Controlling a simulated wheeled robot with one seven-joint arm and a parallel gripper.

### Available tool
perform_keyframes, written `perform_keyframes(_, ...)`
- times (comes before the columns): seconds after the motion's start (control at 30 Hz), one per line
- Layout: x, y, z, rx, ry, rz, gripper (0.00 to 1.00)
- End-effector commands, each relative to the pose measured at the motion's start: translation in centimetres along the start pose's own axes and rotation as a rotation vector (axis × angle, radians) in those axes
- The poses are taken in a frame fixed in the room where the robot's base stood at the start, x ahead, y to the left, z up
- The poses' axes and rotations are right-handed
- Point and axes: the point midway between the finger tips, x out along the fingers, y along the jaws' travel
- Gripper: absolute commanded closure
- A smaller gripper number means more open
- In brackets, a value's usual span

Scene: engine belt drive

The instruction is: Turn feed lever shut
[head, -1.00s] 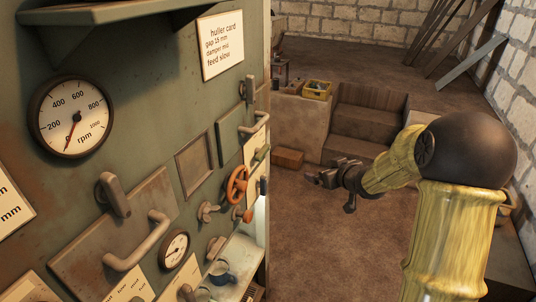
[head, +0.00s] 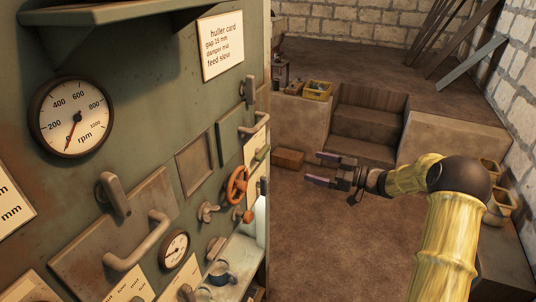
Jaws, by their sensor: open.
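The green machine panel (head: 150,110) fills the left of the head view and carries several levers and knobs. Another upright lever (head: 249,92) is near the panel's far edge. Smaller knobs, such as one at mid-height (head: 208,211), sit lower. I cannot tell which one is the feed lever; no label for it is readable. My gripper (head: 327,170) is open and empty, over the floor to the right of the panel, its two fingers pointing left. It touches nothing.
An orange handwheel (head: 237,184) stands out from the panel. A small shelf (head: 223,275) with cups juts out below. The brown floor (head: 320,245) between panel and arm is clear.

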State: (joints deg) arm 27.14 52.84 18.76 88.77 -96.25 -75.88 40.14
Motion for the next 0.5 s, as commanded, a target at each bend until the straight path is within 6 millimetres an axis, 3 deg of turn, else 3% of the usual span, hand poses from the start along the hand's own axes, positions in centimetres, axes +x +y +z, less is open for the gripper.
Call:
perform_keyframes(0.17,1.9,-0.1,-0.2,0.000,0.001,-0.003,0.00)
perform_keyframes(0.5,7.7,-0.1,-0.3,0.001,0.001,-0.002,0.00)
